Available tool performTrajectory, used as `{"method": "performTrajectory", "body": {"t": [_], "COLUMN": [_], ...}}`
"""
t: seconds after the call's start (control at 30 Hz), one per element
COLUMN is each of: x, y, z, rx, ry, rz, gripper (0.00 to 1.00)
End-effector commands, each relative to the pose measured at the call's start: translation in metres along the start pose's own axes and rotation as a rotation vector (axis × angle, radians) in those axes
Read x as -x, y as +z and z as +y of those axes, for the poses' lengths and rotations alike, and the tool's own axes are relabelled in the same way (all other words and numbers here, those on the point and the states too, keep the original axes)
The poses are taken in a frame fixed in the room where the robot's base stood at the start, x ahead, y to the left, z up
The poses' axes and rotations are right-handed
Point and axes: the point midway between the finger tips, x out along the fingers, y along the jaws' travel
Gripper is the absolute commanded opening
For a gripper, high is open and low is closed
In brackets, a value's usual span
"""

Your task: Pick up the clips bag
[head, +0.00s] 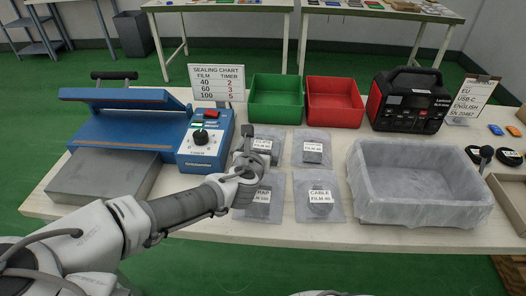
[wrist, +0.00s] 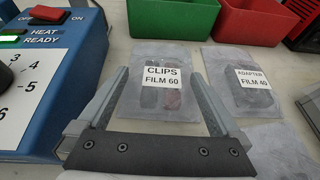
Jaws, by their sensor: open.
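The clips bag (wrist: 150,112) is a flat, clear bag with a white label reading CLIPS FILM 60. It lies on the table, with dark items and a reddish one inside. In the head view the clips bag (head: 262,144) lies in the back row, partly hidden by my gripper (head: 247,160). In the wrist view my gripper (wrist: 155,79) is open and empty, its two fingers pointing toward the bag, one toward each side. The bag lies between and beyond the fingers; I cannot tell the height above it.
The adapter bag (head: 313,151), cable bag (head: 320,197) and another bag (head: 262,197) lie close by. A blue sealer (head: 205,140) stands left, green (head: 276,99) and red (head: 334,102) bins behind, a lined grey tray (head: 420,210) right.

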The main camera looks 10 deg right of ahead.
Motion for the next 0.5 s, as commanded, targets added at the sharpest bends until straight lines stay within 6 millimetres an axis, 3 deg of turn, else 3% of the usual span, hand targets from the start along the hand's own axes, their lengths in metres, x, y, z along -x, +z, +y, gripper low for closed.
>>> {"method": "performTrajectory", "body": {"t": [0.17, 0.5], "x": [-0.01, -0.05], "y": [-0.001, 0.0], "z": [0.0, -0.004], "rx": [-0.002, -0.002], "ry": [0.001, 0.0], "rz": [0.0, 0.0], "gripper": [1.0, 1.0]}}
